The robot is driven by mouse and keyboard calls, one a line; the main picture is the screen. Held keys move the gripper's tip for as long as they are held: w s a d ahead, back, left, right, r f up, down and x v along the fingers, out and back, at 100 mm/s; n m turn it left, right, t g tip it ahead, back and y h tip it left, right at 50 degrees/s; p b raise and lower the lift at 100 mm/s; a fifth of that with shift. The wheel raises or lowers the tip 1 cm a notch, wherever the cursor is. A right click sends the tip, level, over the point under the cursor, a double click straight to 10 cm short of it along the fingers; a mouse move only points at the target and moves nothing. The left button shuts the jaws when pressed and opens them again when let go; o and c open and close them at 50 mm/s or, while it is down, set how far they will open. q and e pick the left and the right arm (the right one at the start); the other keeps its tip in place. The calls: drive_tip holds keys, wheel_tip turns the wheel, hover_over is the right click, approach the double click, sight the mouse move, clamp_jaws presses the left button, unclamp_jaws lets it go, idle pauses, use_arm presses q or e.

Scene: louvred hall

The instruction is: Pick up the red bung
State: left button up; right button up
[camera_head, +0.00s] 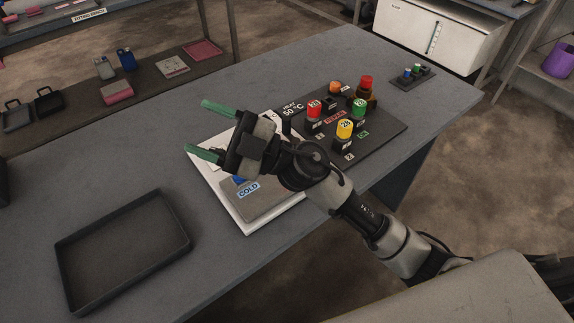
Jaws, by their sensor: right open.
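A red bung (314,108) with a pale number label stands upright on the dark board (388,135) on the grey table. Another red top (366,82) sits on a brown body at the back of that board; I cannot tell whether it is also a bung. My right gripper (198,127) is open and empty, with green fingers pointing left. It is over the white panel, left of the red bung and apart from it. My right arm passes in front of the board's near left part. My left gripper is not in view.
Yellow (345,127), green (359,107) and orange (335,87) pieces stand close around the red bung. A white panel (237,216) marked COLD lies beneath my gripper. An empty dark tray (122,292) is at front left. A small dark rack (413,77) is at far right.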

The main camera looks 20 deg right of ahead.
drive_tip(key=s+a+f+n+g+h, duration=0.2)
drive_tip(key=a+f+n+g+h, duration=0.2)
drive_tip(key=n+g, duration=0.4)
drive_tip(key=w+d+f+g+h, duration=0.2)
drive_tip(key=d+f+h, duration=0.25)
drive_tip(key=h, duration=0.25)
drive_tip(key=w+d+m+h, duration=0.1)
drive_tip(key=w+d+h, duration=0.1)
drive_tip(key=d+h, duration=0.1)
drive_tip(key=w+d+m+h, duration=0.2)
drive_tip(key=d+h, duration=0.2)
drive_tip(key=d, duration=0.1)
drive_tip(key=w+d+f+m+t+h, duration=0.1)
drive_tip(key=w+d+h, duration=0.1)
drive_tip(key=d, duration=0.3)
drive_tip(key=shift+m+h, duration=0.4)
drive_tip(key=shift+h, duration=0.3)
drive_tip(key=shift+d+f, duration=0.3)
wheel_tip(320, 180, down, 4)
drive_tip(key=shift+f+p, duration=0.25)
drive_tip(key=shift+p, duration=0.25)
drive_tip(key=shift+w+d+f+p, duration=0.15)
drive_tip(key=shift+f+p, duration=0.2)
drive_tip(key=shift+f, duration=0.25)
wheel_tip(320, 180, down, 4)
drive_tip(key=shift+w+d+f+p, duration=0.1)
drive_tip(key=shift+d+f+p, duration=0.05)
drive_tip(key=shift+p, duration=0.45)
